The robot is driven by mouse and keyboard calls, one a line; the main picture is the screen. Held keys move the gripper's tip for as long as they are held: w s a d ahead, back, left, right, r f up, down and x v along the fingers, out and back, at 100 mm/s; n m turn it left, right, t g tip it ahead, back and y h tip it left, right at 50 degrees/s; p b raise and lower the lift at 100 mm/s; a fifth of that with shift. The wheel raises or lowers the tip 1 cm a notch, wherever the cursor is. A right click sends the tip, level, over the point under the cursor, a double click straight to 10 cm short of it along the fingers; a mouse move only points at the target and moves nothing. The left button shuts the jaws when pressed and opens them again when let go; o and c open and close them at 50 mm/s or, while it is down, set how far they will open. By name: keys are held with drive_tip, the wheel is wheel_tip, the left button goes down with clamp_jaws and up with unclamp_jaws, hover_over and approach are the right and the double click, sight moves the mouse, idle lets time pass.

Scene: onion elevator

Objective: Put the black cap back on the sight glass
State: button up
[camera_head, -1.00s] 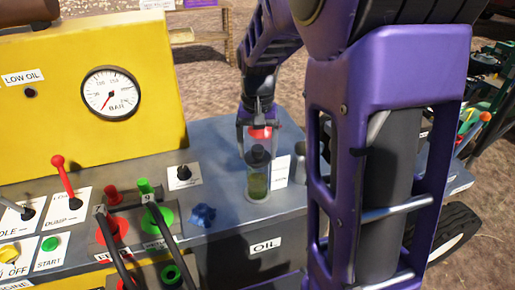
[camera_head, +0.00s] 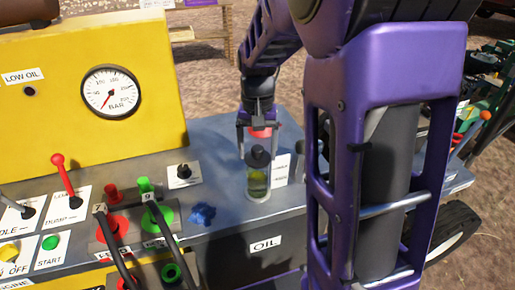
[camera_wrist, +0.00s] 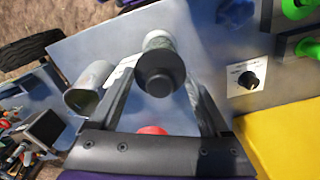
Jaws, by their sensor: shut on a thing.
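The sight glass (camera_head: 258,183) is a clear upright cylinder with yellow-green liquid, standing on the grey deck near the OIL label. The black cap (camera_head: 258,157) is at its top, between the fingers of my gripper (camera_head: 257,150). In the wrist view the black cap (camera_wrist: 162,76) sits between the fingertips, with the glass's pale upper part (camera_wrist: 158,41) showing just past it. My gripper is shut on the cap from above. I cannot tell whether the cap is fully seated on the rim. A red part shows between the fingers near the palm.
A grey open cup (camera_wrist: 88,90) stands on the deck beside the glass. A blue knob (camera_head: 202,214) and a small black knob (camera_head: 184,171) are left of the glass. Levers and coloured buttons fill the lower left. The yellow gauge panel (camera_head: 150,75) rises behind.

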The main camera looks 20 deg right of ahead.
idle(0.3)
drive_tip(key=o, duration=1.2)
drive_tip(key=shift+r, duration=0.1)
drive_tip(key=shift+r+p, duration=2.7)
drive_tip(key=shift+r, duration=0.7)
